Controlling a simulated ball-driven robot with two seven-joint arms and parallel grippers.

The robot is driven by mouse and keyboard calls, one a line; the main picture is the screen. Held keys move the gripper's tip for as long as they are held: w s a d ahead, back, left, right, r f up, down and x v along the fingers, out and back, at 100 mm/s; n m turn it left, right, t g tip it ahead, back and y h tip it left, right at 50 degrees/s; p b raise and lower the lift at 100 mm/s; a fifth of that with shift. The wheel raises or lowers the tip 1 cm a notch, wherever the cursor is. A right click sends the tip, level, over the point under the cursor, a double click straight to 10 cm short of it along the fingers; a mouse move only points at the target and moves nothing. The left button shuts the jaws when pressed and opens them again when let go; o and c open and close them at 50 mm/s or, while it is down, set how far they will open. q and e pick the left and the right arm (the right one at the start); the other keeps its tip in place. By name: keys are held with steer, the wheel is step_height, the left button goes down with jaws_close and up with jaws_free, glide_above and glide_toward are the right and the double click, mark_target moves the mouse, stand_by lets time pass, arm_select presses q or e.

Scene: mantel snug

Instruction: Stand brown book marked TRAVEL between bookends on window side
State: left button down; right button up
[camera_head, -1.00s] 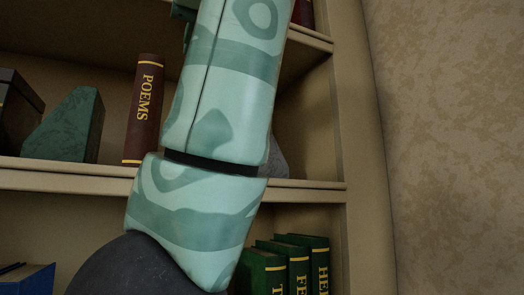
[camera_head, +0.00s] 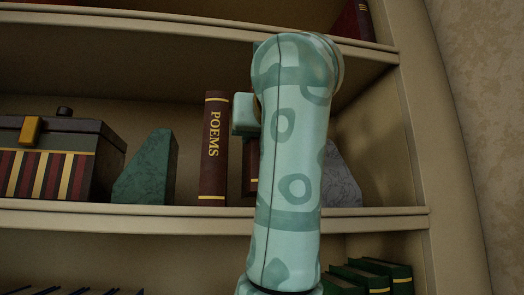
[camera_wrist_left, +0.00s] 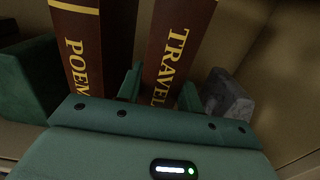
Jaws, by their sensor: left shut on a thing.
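The brown TRAVEL book (camera_wrist_left: 178,42) is upright between the two fingers of my left gripper (camera_wrist_left: 160,88) in the left wrist view, and the fingers are shut on it. In the head view only a strip of this book (camera_head: 249,180) shows beside my arm, low over the middle shelf; I cannot tell if it touches the board. A green marble bookend (camera_head: 148,168) stands left of the brown POEMS book (camera_head: 213,150). A grey bookend (camera_head: 341,180) stands to the right, partly behind my arm. TRAVEL is between POEMS and the grey bookend. My right gripper is not in view.
A striped box (camera_head: 60,165) with a dark lid stands left of the green bookend. A red book (camera_head: 352,20) is on the shelf above. Green books (camera_head: 385,275) stand on the shelf below. The shelf's right side panel (camera_head: 425,150) is close to the grey bookend.

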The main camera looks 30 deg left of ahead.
arm_select(q)
steer(key=shift+f, duration=0.85)
steer(key=shift+w+a+f, duration=0.1)
steer(key=shift+a+f, duration=0.1)
steer(key=shift+f, duration=0.05)
steer(key=shift+w+a+f, duration=0.15)
steer(key=shift+w+f, duration=0.05)
steer(key=shift+s, duration=0.1)
steer(key=c, duration=1.2)
jaws_free()
steer(key=shift+d+f, duration=0.1)
steer(key=shift+d, duration=0.1)
steer(key=shift+o, duration=1.4)
steer(key=shift+a, duration=0.1)
